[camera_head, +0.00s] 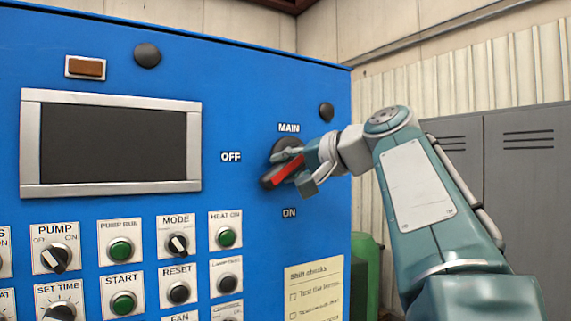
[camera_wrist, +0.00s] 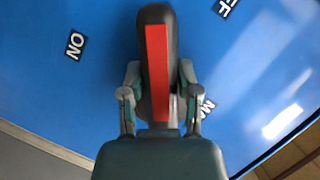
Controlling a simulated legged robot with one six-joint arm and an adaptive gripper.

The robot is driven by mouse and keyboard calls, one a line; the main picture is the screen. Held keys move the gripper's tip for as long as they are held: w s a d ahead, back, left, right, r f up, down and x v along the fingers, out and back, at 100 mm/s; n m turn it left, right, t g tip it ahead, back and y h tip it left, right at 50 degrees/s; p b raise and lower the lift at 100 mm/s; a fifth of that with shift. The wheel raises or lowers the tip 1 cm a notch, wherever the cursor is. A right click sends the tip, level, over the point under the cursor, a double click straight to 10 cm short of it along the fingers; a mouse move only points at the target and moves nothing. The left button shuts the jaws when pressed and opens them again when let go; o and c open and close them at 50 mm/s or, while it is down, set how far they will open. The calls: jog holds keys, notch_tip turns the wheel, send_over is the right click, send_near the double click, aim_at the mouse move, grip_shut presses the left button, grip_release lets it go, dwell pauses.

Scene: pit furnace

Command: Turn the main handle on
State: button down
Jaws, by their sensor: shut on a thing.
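The main handle (camera_head: 282,172) is a dark rotary handle with a red stripe on the blue panel, under the MAIN label (camera_head: 289,128). It slants down to the left in the head view, its free end between the OFF label (camera_head: 231,157) and the ON label (camera_head: 289,213). In the wrist view the handle (camera_wrist: 157,70) stands upright in the picture between both fingers, with the ON label at its left. My gripper (camera_head: 296,166) is shut on the handle, one finger on each side; it also shows in the wrist view (camera_wrist: 159,88). The handle's pivot is partly hidden.
A dark screen (camera_head: 110,145) and several knobs and buttons, such as the HEAT ON button (camera_head: 225,236), fill the panel at left and below. A note (camera_head: 315,290) hangs below the handle. Grey lockers (camera_head: 525,160) and a green cylinder (camera_head: 364,275) stand at right.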

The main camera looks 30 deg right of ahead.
jog(key=n+h, duration=0.1)
jog(key=n, duration=0.1)
jog(key=d+f+n+g+h, duration=0.1)
jog(key=n, duration=0.1)
jog(key=shift+d+f, duration=0.1)
jog(key=shift+f, duration=0.05)
jog(key=n+h, duration=0.1)
jog(key=d+n+h, duration=0.1)
jog(key=n+h, duration=0.1)
jog(key=shift+w+d+f+n, duration=0.15)
jog(key=shift+f+n, duration=0.1)
jog(key=shift+n, duration=0.15)
dwell(0.4)
jog(key=shift+c, duration=1.6)
grip_release()
jog(key=shift+r, duration=0.1)
